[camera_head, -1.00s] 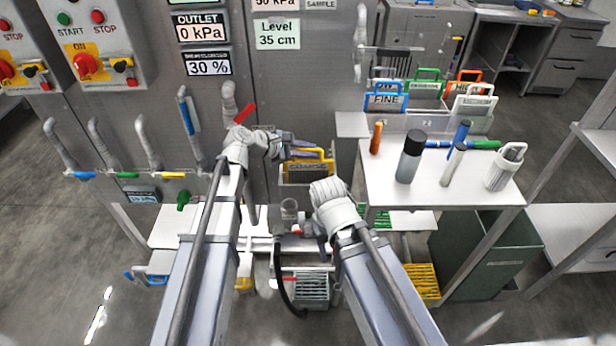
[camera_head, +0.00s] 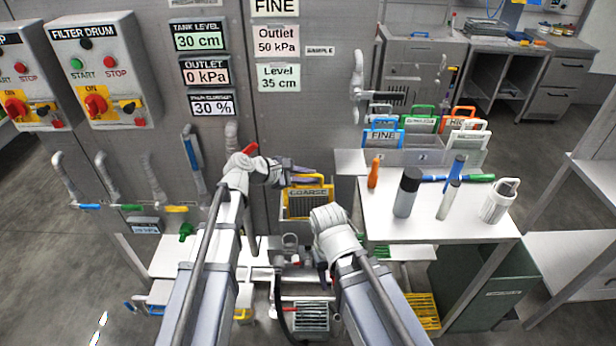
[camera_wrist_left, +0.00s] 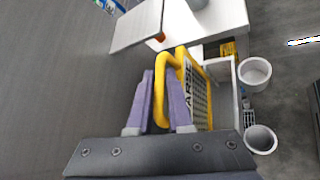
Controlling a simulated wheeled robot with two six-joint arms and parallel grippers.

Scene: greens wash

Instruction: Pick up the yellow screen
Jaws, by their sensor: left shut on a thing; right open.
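The yellow screen (camera_head: 308,202), labelled COARSE, stands upright in a pale frame at the front of the grey cabinet. My left gripper (camera_head: 307,177) is at its yellow top handle. In the left wrist view, the two purple-grey fingers (camera_wrist_left: 160,103) are shut on the yellow handle (camera_wrist_left: 166,75). The screen's mesh face shows there too (camera_wrist_left: 195,95), partly behind a finger. Its lower part is hidden in the pale frame. My right gripper (camera_head: 321,268) is lower and to the right, open, away from the screen; its fingertips are mostly hidden by its wrist.
A white table (camera_head: 435,222) on the right carries bottles, brushes and a white cup (camera_head: 498,203). Behind it stand several coloured screens, including the blue FINE one (camera_head: 383,138). Pipes with coloured handles (camera_head: 130,208) project at left. A grey drain grate (camera_head: 311,318) lies below.

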